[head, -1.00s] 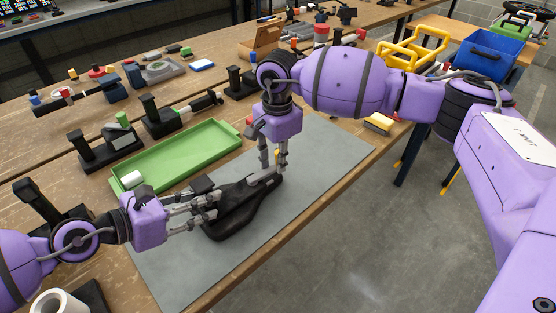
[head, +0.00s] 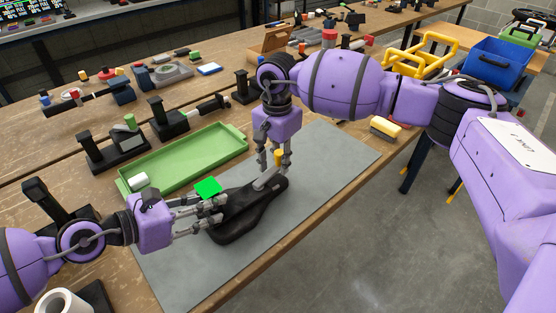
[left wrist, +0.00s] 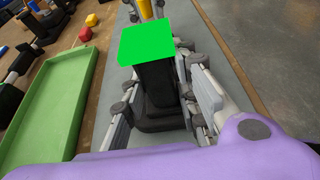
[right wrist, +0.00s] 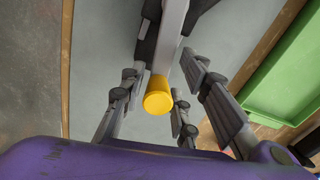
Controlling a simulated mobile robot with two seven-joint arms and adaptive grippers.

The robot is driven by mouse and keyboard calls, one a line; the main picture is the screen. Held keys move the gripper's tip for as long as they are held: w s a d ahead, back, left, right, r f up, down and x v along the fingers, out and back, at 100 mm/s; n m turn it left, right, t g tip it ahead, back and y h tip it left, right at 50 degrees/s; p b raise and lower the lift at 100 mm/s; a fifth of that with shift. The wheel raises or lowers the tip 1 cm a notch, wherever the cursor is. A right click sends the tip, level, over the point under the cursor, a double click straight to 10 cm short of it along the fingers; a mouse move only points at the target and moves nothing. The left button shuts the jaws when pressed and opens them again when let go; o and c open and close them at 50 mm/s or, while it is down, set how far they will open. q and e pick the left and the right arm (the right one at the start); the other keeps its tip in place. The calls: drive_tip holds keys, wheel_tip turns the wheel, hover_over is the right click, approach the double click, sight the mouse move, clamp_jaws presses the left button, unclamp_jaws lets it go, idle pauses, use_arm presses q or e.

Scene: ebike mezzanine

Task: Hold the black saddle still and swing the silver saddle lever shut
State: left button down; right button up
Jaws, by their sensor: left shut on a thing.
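The black saddle (head: 245,213) lies on the grey mat. My left gripper (head: 209,211) is shut on its left end. A flat green square (head: 208,187) sits on top there; in the left wrist view (left wrist: 147,45) it caps the black part (left wrist: 158,92) between my fingers. The silver lever (head: 268,179) lies slanted along the saddle's right part, with an upright yellow knob (head: 278,157) at its end. My right gripper (head: 273,168) points down over the lever, open. In the right wrist view its fingers stand apart around the yellow knob (right wrist: 158,95), with gaps visible.
The grey mat (head: 325,155) is clear to the right. The table's front edge is close to the saddle.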

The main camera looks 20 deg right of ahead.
use_arm(q)
drive_tip(key=shift+s+f, duration=0.25)
drive_tip(key=shift+f, duration=0.05)
use_arm(e)
drive_tip(key=shift+o, duration=0.5)
drive_tip(key=shift+r, duration=0.1)
drive_tip(key=shift+r, duration=3.4)
use_arm(q)
drive_tip(key=c, duration=1.4)
unclamp_jaws()
drive_tip(key=shift+w, duration=0.1)
use_arm(e)
drive_tip(key=shift+d, duration=0.1)
use_arm(q)
drive_tip(key=shift+o, duration=0.6)
drive_tip(key=shift+r, duration=0.1)
drive_tip(key=shift+w+a+r, duration=0.1)
drive_tip(key=shift+r, duration=0.05)
